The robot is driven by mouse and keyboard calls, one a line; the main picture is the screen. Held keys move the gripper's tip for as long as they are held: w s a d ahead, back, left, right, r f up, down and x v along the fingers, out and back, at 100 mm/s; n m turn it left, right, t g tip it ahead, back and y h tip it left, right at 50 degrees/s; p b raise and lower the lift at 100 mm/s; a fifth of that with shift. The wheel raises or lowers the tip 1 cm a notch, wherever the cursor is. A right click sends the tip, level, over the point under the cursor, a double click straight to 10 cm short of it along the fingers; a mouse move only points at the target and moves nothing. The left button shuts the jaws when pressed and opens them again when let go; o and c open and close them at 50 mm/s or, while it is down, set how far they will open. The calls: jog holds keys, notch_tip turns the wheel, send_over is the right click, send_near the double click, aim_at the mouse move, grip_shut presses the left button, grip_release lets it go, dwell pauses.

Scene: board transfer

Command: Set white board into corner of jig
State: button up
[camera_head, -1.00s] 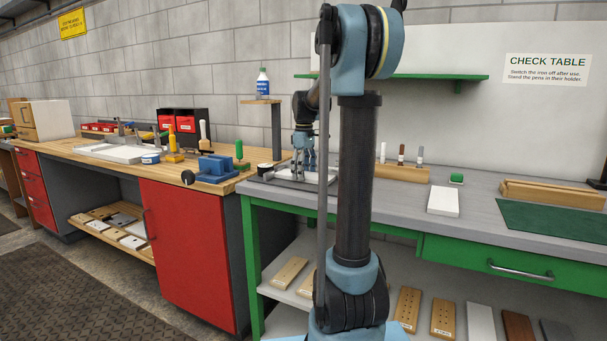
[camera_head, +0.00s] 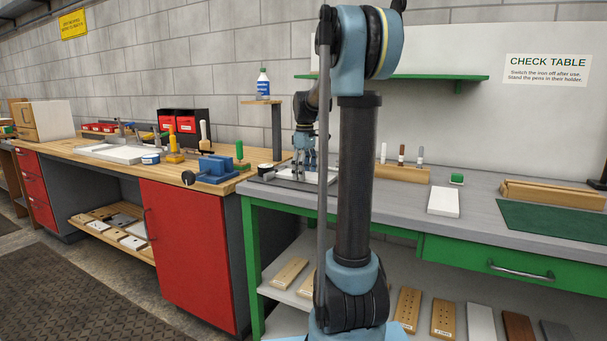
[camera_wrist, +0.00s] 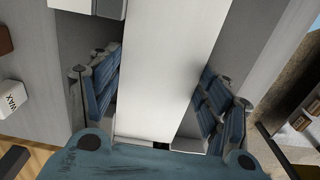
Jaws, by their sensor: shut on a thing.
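My gripper (camera_wrist: 158,100) is shut on a long white board (camera_wrist: 165,55), with one blue-grey finger on each side of it in the wrist view. A white surface shows beneath and beside the fingers there. My arm's column hides part of this spot. I cannot tell whether the board touches the jig's corner.
Another white board (camera_head: 443,201) lies flat on the check table. A wooden pen holder (camera_head: 402,173) stands behind it. A green mat (camera_head: 550,221) lies to the right. A blue vise (camera_head: 212,168) stands on the wooden bench to the left. The wrist view shows a white WAX block (camera_wrist: 13,95).

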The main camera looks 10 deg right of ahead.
jog(key=shift+w, duration=0.1)
jog(key=o, duration=1.4)
jog(key=shift+a, duration=0.1)
notch_tip(320, 180, up, 12)
jog(key=shift+f, duration=0.1)
